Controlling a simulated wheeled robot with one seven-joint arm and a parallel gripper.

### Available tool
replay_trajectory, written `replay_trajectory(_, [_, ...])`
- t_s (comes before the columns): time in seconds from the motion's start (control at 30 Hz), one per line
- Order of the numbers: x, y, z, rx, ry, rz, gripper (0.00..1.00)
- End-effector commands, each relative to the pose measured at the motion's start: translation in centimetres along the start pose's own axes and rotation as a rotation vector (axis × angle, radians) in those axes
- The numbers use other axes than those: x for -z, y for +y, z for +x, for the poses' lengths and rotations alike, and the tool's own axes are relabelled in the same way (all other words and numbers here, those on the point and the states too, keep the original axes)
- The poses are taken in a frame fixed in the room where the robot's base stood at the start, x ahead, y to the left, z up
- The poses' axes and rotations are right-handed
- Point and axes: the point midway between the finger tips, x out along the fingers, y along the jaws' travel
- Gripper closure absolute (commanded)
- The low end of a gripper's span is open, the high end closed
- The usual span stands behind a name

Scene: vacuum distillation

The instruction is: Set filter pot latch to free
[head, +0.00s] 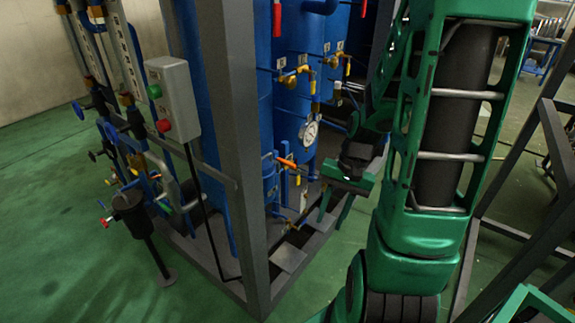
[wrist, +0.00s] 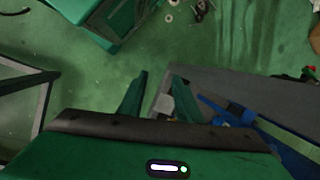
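A dark pot (head: 128,207), which looks like the filter pot, stands on a thin black post at the lower left in the head view. Small red and blue parts sit at its side, but I cannot make out its latch or the latch's position. My gripper (head: 331,215) hangs fingers down near the right side of the grey frame, well to the right of the pot. In the wrist view my gripper (wrist: 158,76) shows two green fingers apart with nothing between them. The pot does not show clearly in the wrist view.
A grey frame post (head: 232,130) stands between my gripper and the pot. A control box (head: 172,98) with green and red buttons is above the pot. Blue tanks (head: 296,100) with valves and a gauge (head: 309,132) stand inside the frame. Green floor (head: 60,250) is clear at left.

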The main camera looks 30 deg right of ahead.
Motion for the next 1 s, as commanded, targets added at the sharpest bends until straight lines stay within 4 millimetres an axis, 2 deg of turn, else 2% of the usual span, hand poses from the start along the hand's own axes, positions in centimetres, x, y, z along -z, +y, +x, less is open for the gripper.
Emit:
replay_trajectory(0.03, [0.4, -0.2, 1.3, 0.034, -0.031, 0.044, 0.69])
replay_trajectory(0.2, [1.6, -2.1, 4.6, 0.182, -0.118, 0.194, 0.69])
replay_trajectory(0.4, [3.1, -4.9, 7.1, 0.393, -0.231, 0.397, 0.69])
replay_trajectory(0.5, [4.0, -6.4, 7.6, 0.512, -0.293, 0.508, 0.69])
replay_trajectory(0.73, [7.3, -9.4, 6.6, 0.817, -0.448, 0.787, 0.69])
replay_trajectory(0.87, [9.9, -10.2, 4.7, 1.008, -0.546, 0.95, 0.69])
replay_trajectory(1.0, [12.9, -10.0, 2.2, 1.199, -0.648, 1.104, 0.69])
